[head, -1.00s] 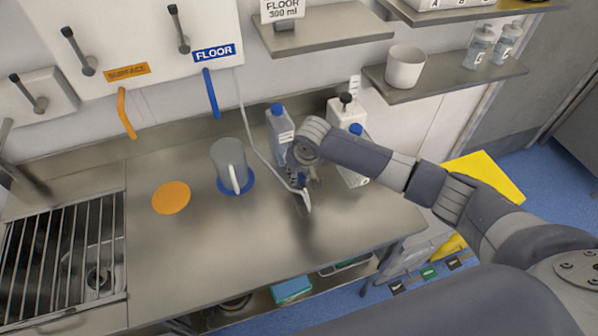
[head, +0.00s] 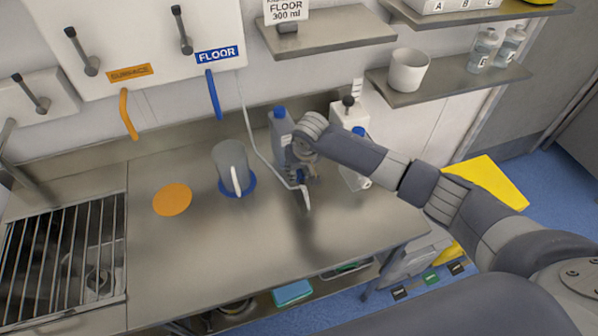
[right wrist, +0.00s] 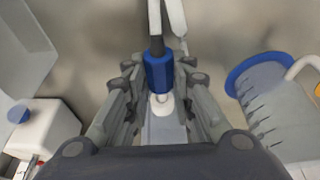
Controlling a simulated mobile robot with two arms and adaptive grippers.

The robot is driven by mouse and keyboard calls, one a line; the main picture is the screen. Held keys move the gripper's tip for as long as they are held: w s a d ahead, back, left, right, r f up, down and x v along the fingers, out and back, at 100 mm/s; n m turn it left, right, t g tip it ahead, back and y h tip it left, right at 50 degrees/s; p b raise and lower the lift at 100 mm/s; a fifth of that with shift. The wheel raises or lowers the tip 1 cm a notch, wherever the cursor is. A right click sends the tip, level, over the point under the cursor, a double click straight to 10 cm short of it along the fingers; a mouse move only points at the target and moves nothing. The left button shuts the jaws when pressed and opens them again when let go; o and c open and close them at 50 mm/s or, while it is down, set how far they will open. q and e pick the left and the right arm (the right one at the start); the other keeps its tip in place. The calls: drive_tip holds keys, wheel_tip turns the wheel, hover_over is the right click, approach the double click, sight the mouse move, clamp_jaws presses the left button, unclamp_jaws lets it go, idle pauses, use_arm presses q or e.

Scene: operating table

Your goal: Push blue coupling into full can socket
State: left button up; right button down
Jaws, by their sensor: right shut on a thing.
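My right gripper (head: 302,181) is low over the counter, beside a grey can with a blue cap (head: 279,112). In the right wrist view its fingers (right wrist: 158,85) are closed around the blue coupling (right wrist: 157,72). A dark stem and white tube run from one end of the coupling. A small white piece (right wrist: 162,104) shows at its other end, over a pale surface. I cannot tell whether that piece is a can socket or whether it touches the coupling. A second can with a blue cap (head: 357,131) stands right of my gripper. My left gripper is out of view.
A grey jug (head: 231,165) stands on a blue disc left of the gripper. An orange disc (head: 172,199) lies farther left, near the sink grid (head: 60,245). A white pump container (head: 349,113) stands behind. The front of the counter (head: 230,260) is clear.

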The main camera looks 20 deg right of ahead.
drive_tip(key=shift+w, duration=0.5)
drive_tip(key=c, duration=1.3)
unclamp_jaws()
drive_tip(key=shift+r, duration=0.15)
drive_tip(key=v, duration=1.1)
drive_tip(key=shift+s+r, duration=0.15)
drive_tip(key=shift+r, duration=0.2)
